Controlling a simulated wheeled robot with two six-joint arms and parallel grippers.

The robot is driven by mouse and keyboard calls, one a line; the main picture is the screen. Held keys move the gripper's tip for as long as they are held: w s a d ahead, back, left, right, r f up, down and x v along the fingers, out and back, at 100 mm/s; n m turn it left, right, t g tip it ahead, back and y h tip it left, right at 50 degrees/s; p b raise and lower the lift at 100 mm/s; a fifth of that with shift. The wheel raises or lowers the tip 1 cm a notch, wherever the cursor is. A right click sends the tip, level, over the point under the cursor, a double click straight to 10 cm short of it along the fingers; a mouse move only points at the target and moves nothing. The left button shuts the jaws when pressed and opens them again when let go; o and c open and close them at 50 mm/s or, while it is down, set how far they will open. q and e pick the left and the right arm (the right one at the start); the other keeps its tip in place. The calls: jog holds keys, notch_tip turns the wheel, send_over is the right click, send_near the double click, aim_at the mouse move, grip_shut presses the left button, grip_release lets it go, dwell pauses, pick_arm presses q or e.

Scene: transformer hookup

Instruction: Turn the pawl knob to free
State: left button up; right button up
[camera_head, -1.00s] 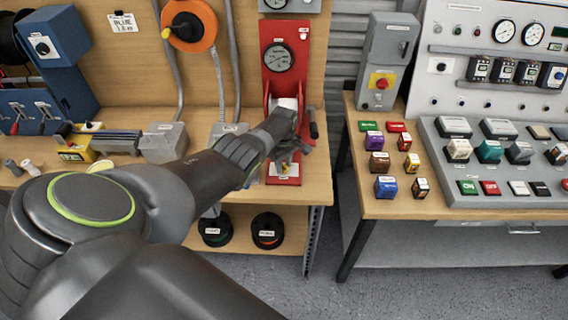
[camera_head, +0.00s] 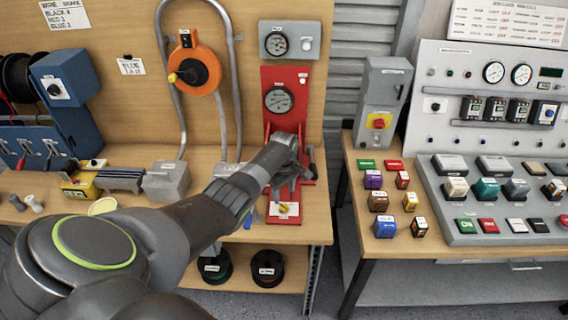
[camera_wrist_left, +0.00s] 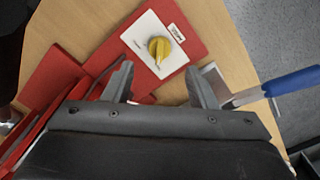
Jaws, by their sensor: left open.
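The pawl knob (camera_head: 283,208) is a small yellow knob on a white label plate on the red stand's base; it also shows in the left wrist view (camera_wrist_left: 159,47). The red stand (camera_head: 289,78) carries a round gauge (camera_head: 278,99). My left gripper (camera_head: 291,180) is above the base, just behind the knob in the head view. In the left wrist view its two fingers (camera_wrist_left: 161,82) are apart with nothing between them, and the knob lies beyond their tips, not touched. The arm hides the middle of the stand. My right gripper is in neither view.
A blue-handled tool (camera_wrist_left: 290,81) lies right of the base in the left wrist view. A black-handled lever (camera_head: 311,160) stands beside the gripper. A grey box (camera_head: 167,181) is left on the bench. The right-hand table (camera_head: 385,242) holds several coloured blocks.

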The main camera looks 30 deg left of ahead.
aim_at(284, 204)
pick_arm(q)
notch_tip(284, 204, up, 11)
jog(key=shift+b, duration=0.35)
dwell(0.4)
